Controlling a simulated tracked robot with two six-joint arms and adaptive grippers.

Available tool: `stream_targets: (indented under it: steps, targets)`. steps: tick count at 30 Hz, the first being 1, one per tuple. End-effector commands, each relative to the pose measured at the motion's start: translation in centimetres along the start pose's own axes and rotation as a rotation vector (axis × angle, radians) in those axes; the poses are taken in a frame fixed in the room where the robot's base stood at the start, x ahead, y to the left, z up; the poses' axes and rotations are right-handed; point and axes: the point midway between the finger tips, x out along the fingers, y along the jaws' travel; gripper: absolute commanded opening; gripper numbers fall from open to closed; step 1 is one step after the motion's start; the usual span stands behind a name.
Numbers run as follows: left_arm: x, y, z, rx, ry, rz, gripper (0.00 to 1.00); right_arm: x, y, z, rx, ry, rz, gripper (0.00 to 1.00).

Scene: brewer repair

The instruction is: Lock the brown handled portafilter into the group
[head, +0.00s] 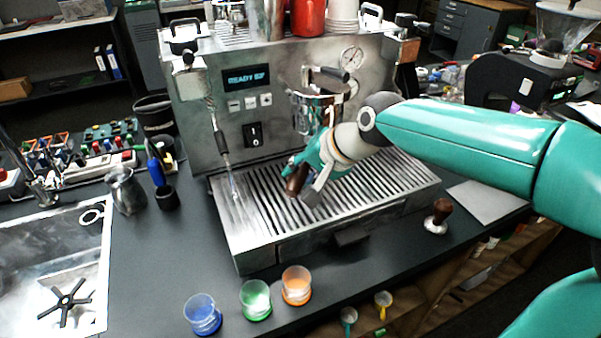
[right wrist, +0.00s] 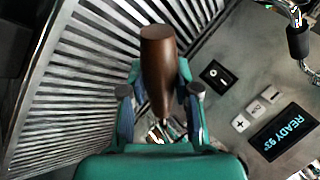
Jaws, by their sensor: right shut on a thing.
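The brown handle of the portafilter (head: 296,180) sits in my right gripper (head: 306,183), above the machine's drip tray. In the right wrist view the handle (right wrist: 158,65) stands between the two fingers of the right gripper (right wrist: 160,95), which is shut on it. A small chrome part shows behind the handle there, mostly hidden by the gripper. The group (head: 322,88) is the chrome part on the machine's front, above my gripper. The portafilter's head is largely hidden by my gripper and wrist, so I cannot tell if it is seated in the group. My left gripper is not in view.
The espresso machine (head: 290,62) has a steam wand (head: 222,145) left of the group and a slatted drip tray (head: 262,215) below. A brown-handled tamper (head: 438,214) stands right of the tray. Blue, green and orange cups (head: 256,299) stand in front.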

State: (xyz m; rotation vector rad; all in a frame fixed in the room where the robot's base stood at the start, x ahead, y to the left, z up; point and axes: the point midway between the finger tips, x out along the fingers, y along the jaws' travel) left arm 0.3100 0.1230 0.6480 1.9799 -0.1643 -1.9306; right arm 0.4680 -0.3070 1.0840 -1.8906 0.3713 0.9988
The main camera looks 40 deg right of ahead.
Motion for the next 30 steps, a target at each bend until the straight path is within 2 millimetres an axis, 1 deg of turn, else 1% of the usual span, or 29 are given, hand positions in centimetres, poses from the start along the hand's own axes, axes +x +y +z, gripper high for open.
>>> stream_targets:
  steps: [15,30]
  targets:
    - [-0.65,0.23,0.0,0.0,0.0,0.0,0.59,-0.69,-0.58,-0.26,-0.001,0.003,-0.003,0.0]
    - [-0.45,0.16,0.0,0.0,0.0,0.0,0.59,-0.66,-0.55,-0.25,-0.001,0.013,-0.006,0.0]
